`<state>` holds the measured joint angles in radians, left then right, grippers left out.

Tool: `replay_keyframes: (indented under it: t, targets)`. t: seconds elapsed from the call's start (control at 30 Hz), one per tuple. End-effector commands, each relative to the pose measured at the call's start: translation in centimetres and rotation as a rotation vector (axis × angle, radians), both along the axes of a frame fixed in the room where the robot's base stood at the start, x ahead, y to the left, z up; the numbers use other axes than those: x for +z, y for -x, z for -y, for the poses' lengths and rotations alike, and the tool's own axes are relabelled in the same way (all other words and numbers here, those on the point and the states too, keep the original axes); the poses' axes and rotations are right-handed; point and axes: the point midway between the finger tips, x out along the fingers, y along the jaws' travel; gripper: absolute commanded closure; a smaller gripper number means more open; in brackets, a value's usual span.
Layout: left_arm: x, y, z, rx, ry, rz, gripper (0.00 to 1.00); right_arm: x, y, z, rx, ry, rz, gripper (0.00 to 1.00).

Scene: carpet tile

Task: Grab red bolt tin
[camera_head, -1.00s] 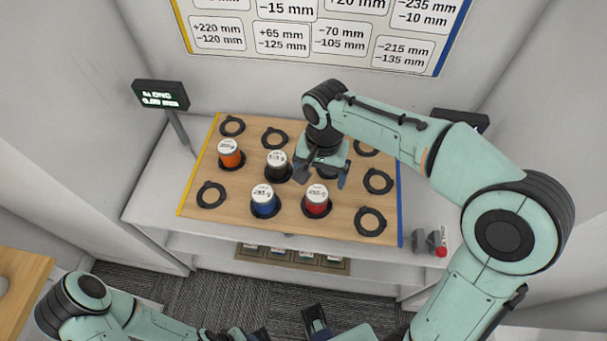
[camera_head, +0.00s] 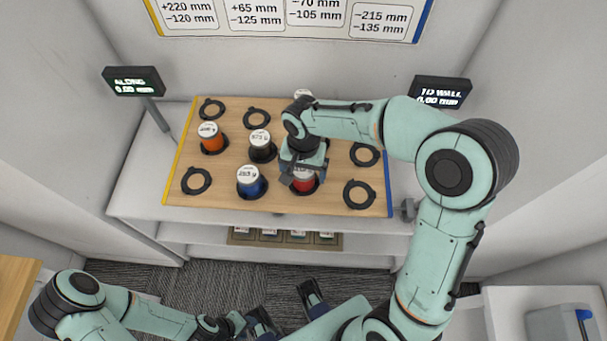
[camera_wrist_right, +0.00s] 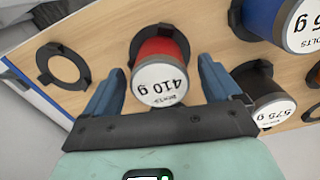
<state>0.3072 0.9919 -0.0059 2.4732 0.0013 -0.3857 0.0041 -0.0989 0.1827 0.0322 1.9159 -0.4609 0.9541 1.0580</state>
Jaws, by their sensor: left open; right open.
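The red bolt tin (camera_head: 303,182) stands in a black ring on the wooden board, partly hidden behind my right gripper (camera_head: 302,178) in the head view. In the right wrist view the red tin (camera_wrist_right: 158,48) has a white lid marked 410 g. It sits between the two blue fingers of my right gripper (camera_wrist_right: 158,88), which is open, with a gap showing on each side. My left gripper (camera_head: 283,304) is open and empty, low in the head view, in front of the shelf and away from the board.
A blue tin (camera_head: 251,184), a black tin (camera_head: 262,148) and an orange tin (camera_head: 211,140) stand close by on the board (camera_head: 230,205). Another white-lidded tin (camera_head: 303,94) shows behind my right arm. Empty black rings (camera_head: 359,195) lie around. Small displays (camera_head: 133,81) flank the board.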

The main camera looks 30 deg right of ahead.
Motion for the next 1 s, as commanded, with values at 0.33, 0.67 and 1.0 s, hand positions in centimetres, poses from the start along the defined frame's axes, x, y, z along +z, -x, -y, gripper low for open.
replay_keyframes:
  t: [0.33, 0.67, 1.0]
  targets:
    - [-0.2, 0.05, 0.0, 0.0, 0.0, 0.0, 0.57, -1.78, 0.03, 0.04, -0.001, 0.001, 0.001, 0.09]
    - [-0.2, 0.05, 0.0, 0.0, 0.0, 0.0, 0.57, -1.68, -0.02, 0.03, -0.001, 0.001, 0.002, 0.87]
    - [-0.09, 0.01, 0.0, 0.0, 0.0, 0.0, 0.57, -1.01, -0.07, 0.03, -0.001, 0.0, 0.004, 0.87]
